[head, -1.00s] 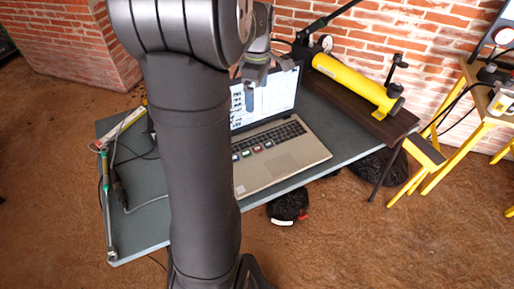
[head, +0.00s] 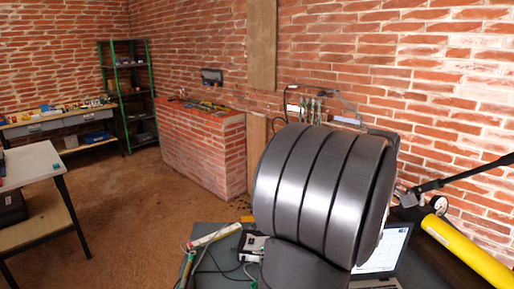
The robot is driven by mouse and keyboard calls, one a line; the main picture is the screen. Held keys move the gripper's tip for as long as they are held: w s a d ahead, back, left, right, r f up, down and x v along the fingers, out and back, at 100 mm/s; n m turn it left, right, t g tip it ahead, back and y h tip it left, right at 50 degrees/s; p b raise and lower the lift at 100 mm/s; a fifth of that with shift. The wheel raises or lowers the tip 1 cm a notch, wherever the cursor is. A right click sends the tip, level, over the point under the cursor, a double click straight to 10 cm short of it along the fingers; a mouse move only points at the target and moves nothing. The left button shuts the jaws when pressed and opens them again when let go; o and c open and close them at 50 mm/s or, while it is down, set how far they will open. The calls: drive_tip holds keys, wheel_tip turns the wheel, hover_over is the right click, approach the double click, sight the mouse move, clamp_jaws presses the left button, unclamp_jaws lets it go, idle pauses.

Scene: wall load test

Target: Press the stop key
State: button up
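The laptop (head: 388,249) is at the bottom edge of the head view, partly behind my arm. Part of its lit screen and a sliver of its base show. The stop key cannot be made out; the front of the laptop is cut off by the frame. My dark, ribbed arm fills the lower middle of the view. My gripper cannot be made out, so its opening and its place relative to the laptop do not show.
A yellow cylinder (head: 468,254) with a gauge (head: 440,204) and a black lever stands right of the laptop. Cables and a small box (head: 252,246) lie on the grey table at the left. A brick block (head: 203,145), shelf (head: 128,95) and workbenches stand farther back.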

clamp_jaws()
idle(1.4)
